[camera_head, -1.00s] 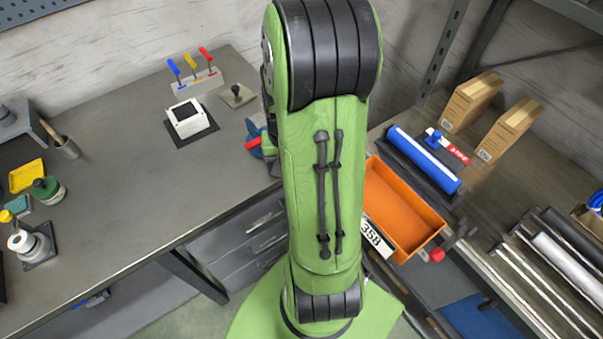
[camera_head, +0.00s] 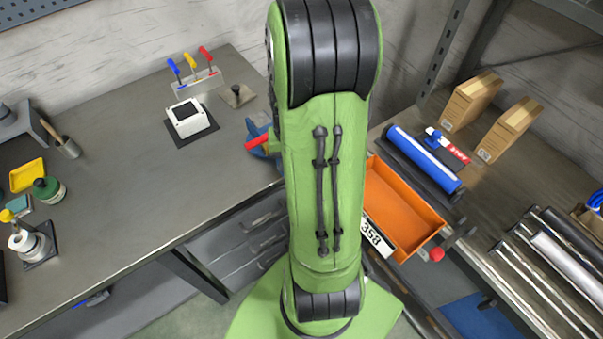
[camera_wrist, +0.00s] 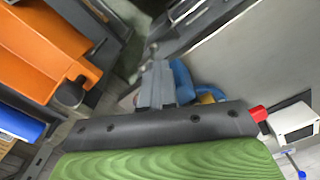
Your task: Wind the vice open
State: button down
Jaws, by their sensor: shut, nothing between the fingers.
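The blue vice (camera_head: 258,128) stands at the right end of the long grey bench in the head view, mostly hidden behind my green arm. A red part (camera_head: 257,142), which looks like its handle grip, sticks out to the left. In the wrist view part of the blue vice (camera_wrist: 183,82) shows just right of the grey fingers of my gripper (camera_wrist: 157,72), with a red tip (camera_wrist: 258,113) past the dark bar. My gripper is shut and empty, close to the vice. I cannot tell whether it touches it. The vice jaws are hidden.
A white box on a dark pad (camera_head: 187,118) and a rack of coloured-handled tools (camera_head: 197,78) stand on the bench behind the vice. An open orange drawer (camera_head: 400,205) juts out to the right. The bench's middle is clear.

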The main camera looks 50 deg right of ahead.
jog(key=shift+d, duration=0.35)
jog(key=shift+s, duration=0.1)
jog(key=shift+s+d+f, duration=0.1)
jog(key=shift+d, duration=0.35)
jog(key=shift+s+d, duration=0.1)
jog(key=shift+d, duration=0.05)
jog(key=shift+d+f, duration=0.2)
jog(key=shift+d, duration=0.15)
jog(key=shift+s+f, duration=0.1)
jog(key=shift+d+f+b, duration=0.2)
jog(key=shift+d+b, duration=0.15)
jog(key=shift+b, duration=0.05)
jog(key=shift+s+f, duration=0.1)
jog(key=shift+f, duration=0.05)
